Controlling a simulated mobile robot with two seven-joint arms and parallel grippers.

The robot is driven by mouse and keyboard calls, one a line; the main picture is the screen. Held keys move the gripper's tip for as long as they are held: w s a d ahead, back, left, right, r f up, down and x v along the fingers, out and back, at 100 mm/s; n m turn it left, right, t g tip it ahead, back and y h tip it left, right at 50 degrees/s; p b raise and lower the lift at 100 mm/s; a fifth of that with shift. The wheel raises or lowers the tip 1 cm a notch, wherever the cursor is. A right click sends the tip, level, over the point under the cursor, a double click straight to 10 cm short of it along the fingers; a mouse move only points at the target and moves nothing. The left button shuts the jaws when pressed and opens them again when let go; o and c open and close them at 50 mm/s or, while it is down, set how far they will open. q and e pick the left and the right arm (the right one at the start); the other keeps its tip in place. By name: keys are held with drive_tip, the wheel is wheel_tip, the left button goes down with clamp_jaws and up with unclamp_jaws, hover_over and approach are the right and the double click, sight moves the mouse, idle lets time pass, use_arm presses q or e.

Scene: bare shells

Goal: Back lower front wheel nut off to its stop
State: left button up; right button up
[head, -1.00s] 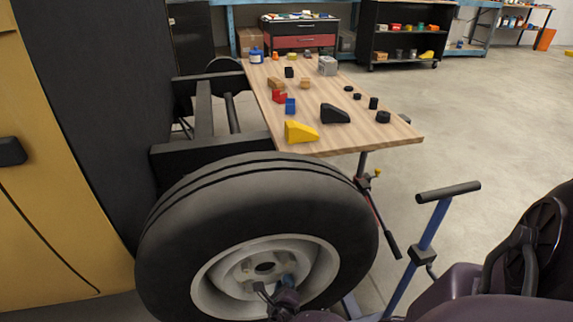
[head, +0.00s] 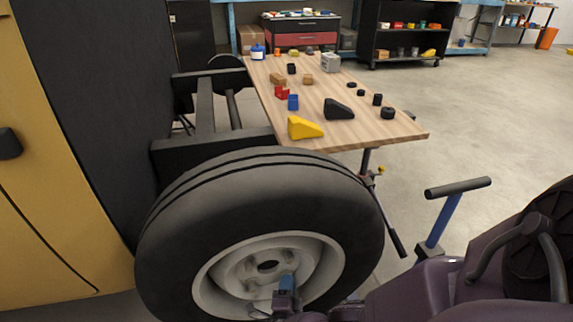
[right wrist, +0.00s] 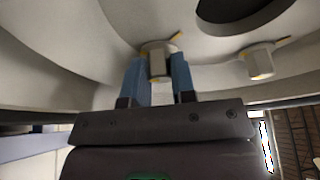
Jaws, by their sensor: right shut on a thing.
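The front wheel (head: 265,190) has a black tyre and a pale rim (head: 215,285) with a dark centre hole. My right gripper (head: 288,283) reaches to the lower part of the wheel's hub in the head view. In the right wrist view its blue fingers (right wrist: 160,78) are shut on the wheel nut (right wrist: 158,60), one on each side. The nut is pale metal with a yellow mark and stands out from the rim face. A second, similar nut (right wrist: 257,62) sits to the right, clear of the fingers. My left gripper is not in view.
A wooden bench (head: 370,130) behind the wheel holds a yellow wedge (head: 305,128), a black wedge (head: 338,109) and several small parts. A blue stand with a black crossbar (head: 458,188) is right of the wheel. Open floor lies beyond.

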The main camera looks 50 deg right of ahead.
drive_tip(key=n+t, duration=0.1)
drive_tip(key=n, duration=0.2)
drive_tip(key=shift+d+f+n+b, duration=0.1)
drive_tip(key=shift+n+b, duration=0.3)
drive_tip(key=shift+n, duration=0.3)
drive_tip(key=o, duration=0.9)
drive_tip(key=shift+s+t, duration=0.1)
drive_tip(key=shift+t, duration=0.2)
drive_tip(key=v, duration=1)
drive_tip(key=shift+s+a+f, duration=0.1)
drive_tip(key=shift+a+f, duration=0.05)
drive_tip(key=shift+a, duration=0.25)
